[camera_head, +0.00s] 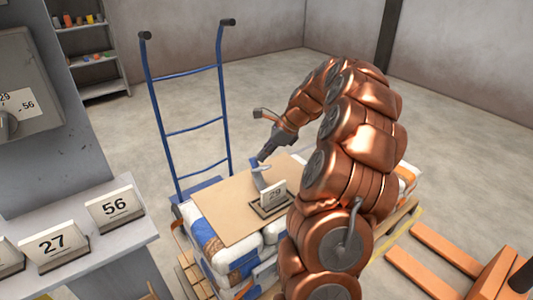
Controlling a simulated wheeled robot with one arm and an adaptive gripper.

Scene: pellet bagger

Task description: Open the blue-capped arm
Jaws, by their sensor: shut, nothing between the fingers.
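My gripper (264,155) is shut and empty. It points down and to the left over the cardboard sheet (223,216) on top of the bag stack. Just below its tips, a small pale grey-blue upright piece (256,172) stands behind a card reading 29 (273,195) on a dark base. The piece may be the blue-capped arm, but its cap is too small to make out. I cannot tell whether the gripper touches it. My copper-coloured arm hides part of the stack's right side.
Bags (230,258) are stacked on a wooden pallet. A blue hand truck (186,130) stands behind them. A grey ledge at left holds cards 27 (53,247) and 56 (115,208). An orange pallet jack (490,275) stands at right.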

